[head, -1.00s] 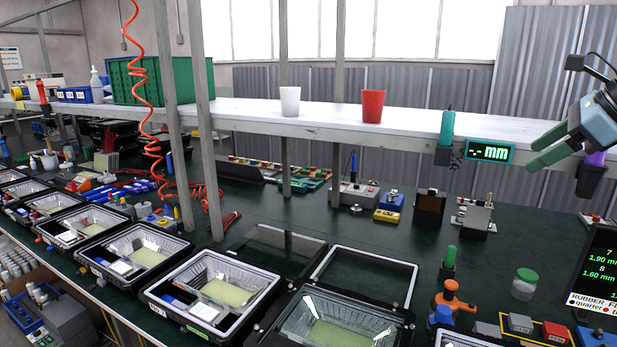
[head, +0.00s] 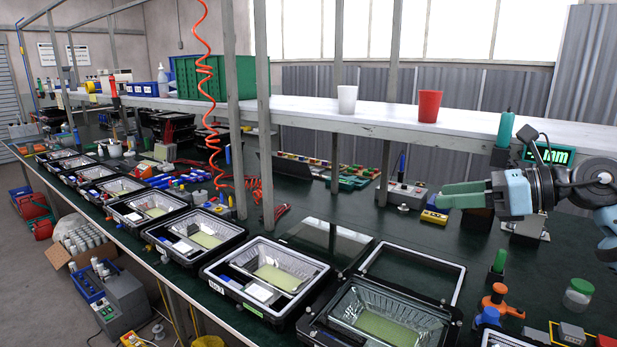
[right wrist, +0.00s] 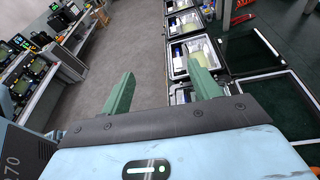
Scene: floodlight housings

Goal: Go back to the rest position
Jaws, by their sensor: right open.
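My right gripper (head: 462,194) comes in from the right in the head view, held in the air above the green bench top and pointing left. Its green fingers also show in the right wrist view (right wrist: 162,88), spread apart with nothing between them. Below it, a floodlight housing (head: 342,327) with a clear reflector lies at the front of the bench, and an empty frame (head: 462,284) lies behind it. My left gripper is not in the head view.
A shelf (head: 310,113) on grey posts runs over the bench, carrying a white cup (head: 347,99), a red cup (head: 428,106) and a green crate (head: 190,78). An orange coiled hose (head: 206,70) hangs at the left. Open floor (head: 40,270) lies left of the bench.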

